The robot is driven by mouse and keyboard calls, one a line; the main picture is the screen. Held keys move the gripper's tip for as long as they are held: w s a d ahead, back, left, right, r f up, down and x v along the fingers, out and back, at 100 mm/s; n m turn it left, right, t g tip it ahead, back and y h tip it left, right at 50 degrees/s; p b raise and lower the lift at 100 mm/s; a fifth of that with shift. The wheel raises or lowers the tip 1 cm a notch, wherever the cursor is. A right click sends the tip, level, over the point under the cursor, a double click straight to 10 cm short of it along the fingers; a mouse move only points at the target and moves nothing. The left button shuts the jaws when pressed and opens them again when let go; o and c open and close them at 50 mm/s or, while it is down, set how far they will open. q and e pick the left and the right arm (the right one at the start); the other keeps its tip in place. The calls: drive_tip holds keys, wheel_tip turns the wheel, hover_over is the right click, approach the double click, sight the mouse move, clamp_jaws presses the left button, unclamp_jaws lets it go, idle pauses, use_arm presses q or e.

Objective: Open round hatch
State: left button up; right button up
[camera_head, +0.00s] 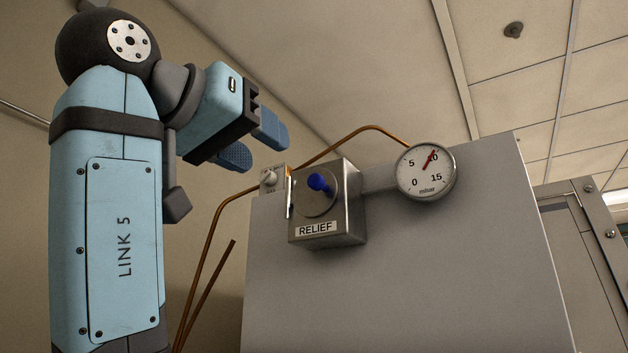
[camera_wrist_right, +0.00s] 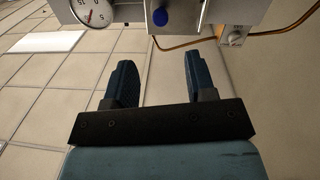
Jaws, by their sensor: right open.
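A grey metal box labelled RELIEF (camera_head: 330,232) is mounted on a large grey panel. On its front is a round metal plate with a blue knob (camera_head: 320,184). I cannot tell whether this plate is the round hatch; no other hatch shows. My right gripper (camera_head: 262,148) is open and empty, above and left of the box in the head view, apart from it. In the right wrist view my right gripper (camera_wrist_right: 160,68) has its fingers spread, with the blue knob (camera_wrist_right: 160,17) beyond them near the top edge. My left gripper is not in view.
A round mbar gauge (camera_head: 426,172) sits right of the box. A small switch plate (camera_head: 270,179) is at its left. A copper pipe (camera_head: 222,215) bends around behind. The grey panel (camera_head: 410,275) is bare below. A framed metal door (camera_head: 575,235) stands at the right.

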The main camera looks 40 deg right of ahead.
sight(313, 179)
drive_tip(key=p+x, duration=0.2)
drive_tip(key=x, duration=1)
drive_tip(key=shift+d, duration=0.1)
clamp_jaws()
